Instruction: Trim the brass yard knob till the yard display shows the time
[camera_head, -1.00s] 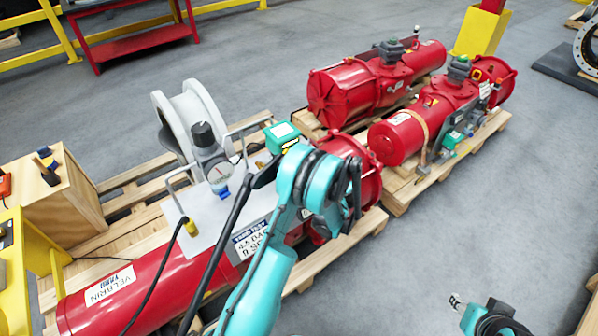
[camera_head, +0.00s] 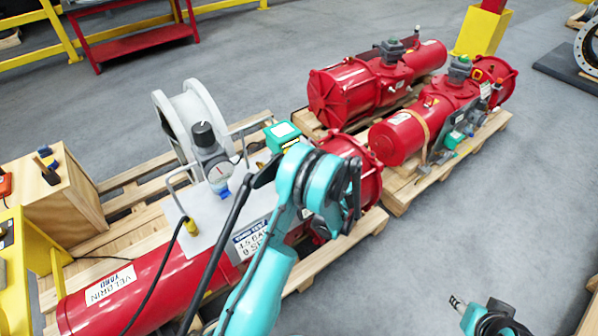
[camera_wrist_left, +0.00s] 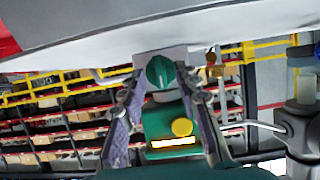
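A green box (camera_head: 282,133) with a pale top and a small lit strip stands on the grey plate of the front red actuator in the head view. The left wrist view shows a green box (camera_wrist_left: 160,120) with a round brass-yellow knob (camera_wrist_left: 182,127) and a bright display strip (camera_wrist_left: 172,143), too small to read. A dark green knob (camera_wrist_left: 160,72) with a white line sits above it. My left gripper (camera_wrist_left: 164,82) is open, its fingers either side of the green knob; contact is unclear. In the head view my arm hides it. My right gripper (camera_head: 458,303) is low at right, its opening unclear.
A dial regulator (camera_head: 212,160) with a black knob and a grey wheel (camera_head: 190,115) stand left of the green box. Metal loop handles rise from the plate. Two more red actuators (camera_head: 355,85) lie on pallets behind. Grey floor is clear at right.

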